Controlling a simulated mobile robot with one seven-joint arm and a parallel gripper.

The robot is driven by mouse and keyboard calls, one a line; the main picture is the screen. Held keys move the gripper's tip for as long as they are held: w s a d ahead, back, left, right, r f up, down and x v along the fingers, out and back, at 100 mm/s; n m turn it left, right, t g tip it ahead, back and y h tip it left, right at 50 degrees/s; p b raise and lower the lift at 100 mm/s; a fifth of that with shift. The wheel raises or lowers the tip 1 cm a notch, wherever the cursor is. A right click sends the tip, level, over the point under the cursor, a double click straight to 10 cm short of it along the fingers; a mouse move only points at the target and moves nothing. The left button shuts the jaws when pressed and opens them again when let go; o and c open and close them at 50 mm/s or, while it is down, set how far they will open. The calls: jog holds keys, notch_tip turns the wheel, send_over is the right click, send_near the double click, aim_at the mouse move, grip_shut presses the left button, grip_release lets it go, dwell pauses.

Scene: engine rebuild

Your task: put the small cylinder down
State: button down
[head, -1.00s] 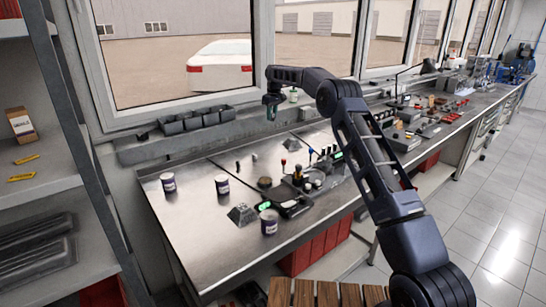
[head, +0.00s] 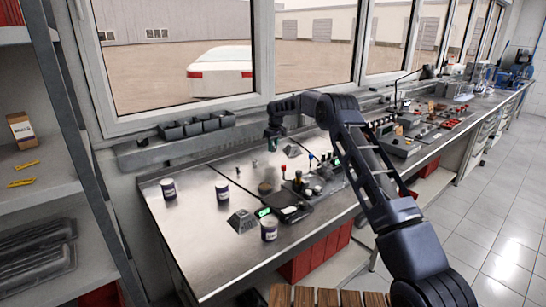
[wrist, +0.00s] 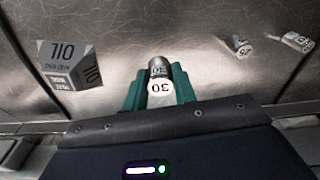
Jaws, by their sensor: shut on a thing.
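My gripper (wrist: 158,94) has green fingers and is shut on the small cylinder (wrist: 159,74), a metal piece with a white end face marked with a number like 30. In the head view my gripper (head: 273,142) hangs low over the far part of the steel workbench (head: 190,235), near the window side. The cylinder is too small there to make out clearly. I cannot tell whether its far end touches the bench.
A grey block marked OIL (wrist: 70,62) lies left of the gripper. Small cylinders (wrist: 238,46) lie to the right. Bare steel surrounds the gripper.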

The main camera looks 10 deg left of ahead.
aim_at(273, 161)
jog(key=shift+f, duration=2.7)
jog(key=shift+f, duration=0.1)
jog(key=c, duration=1.1)
grip_release()
